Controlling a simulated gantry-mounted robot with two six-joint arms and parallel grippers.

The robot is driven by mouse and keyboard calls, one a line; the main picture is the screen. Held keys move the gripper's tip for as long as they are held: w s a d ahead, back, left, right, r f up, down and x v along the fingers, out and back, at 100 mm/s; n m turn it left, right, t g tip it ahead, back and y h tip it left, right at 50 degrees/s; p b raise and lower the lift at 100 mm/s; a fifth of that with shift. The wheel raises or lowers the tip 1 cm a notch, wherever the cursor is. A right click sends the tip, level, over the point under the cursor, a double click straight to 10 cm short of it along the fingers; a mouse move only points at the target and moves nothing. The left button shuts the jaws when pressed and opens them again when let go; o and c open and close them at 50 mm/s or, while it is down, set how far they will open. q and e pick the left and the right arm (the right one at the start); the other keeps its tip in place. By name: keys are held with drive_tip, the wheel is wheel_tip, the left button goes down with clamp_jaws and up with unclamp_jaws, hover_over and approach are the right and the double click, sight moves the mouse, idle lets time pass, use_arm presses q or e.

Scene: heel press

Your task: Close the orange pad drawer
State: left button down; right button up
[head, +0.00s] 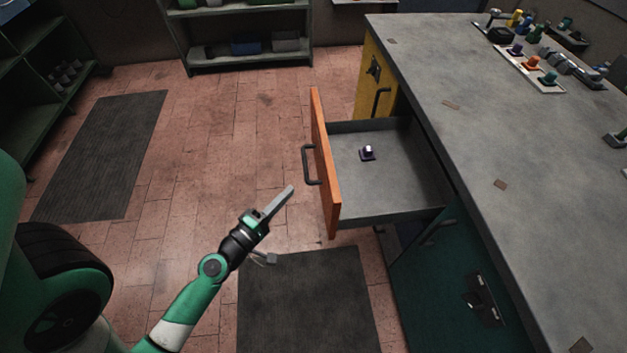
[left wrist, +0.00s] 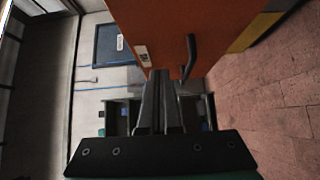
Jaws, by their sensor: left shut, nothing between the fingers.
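The orange pad drawer (head: 325,165) stands pulled out from the grey-topped bench in the head view. Its orange front faces left and carries a dark bar handle (head: 308,165). A small dark object with a pale top (head: 367,152) sits inside on the drawer floor. My left gripper (head: 290,190) is shut and empty, left of the drawer front and apart from it in the picture. In the left wrist view the shut fingers (left wrist: 161,75) point toward the orange front (left wrist: 150,25), with the handle (left wrist: 190,58) to their right. My right gripper is out of view.
The grey bench top (head: 480,130) holds several small tools and coloured parts at its far end. A yellow door (head: 371,75) is beyond the drawer. Dark mats (head: 305,300) lie on the brick floor. Shelves (head: 245,60) stand at the back.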

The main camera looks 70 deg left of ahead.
sight(323, 171)
use_arm(q)
drive_tip(key=w+p, duration=0.1)
drive_tip(key=w, duration=0.1)
drive_tip(key=w+a+p, duration=0.1)
drive_tip(key=w, duration=0.2)
drive_tip(key=w+p, duration=0.2)
drive_tip(key=shift+w+a+r, duration=0.15)
drive_tip(key=shift+a+r, duration=0.15)
drive_tip(key=shift+r, duration=0.1)
drive_tip(key=shift+w+d+f+p, duration=0.15)
drive_tip(key=shift+w+f+p, duration=0.1)
drive_tip(key=shift+w+p, duration=0.15)
drive_tip(key=shift+w+f, duration=0.1)
drive_tip(key=shift+f, duration=0.05)
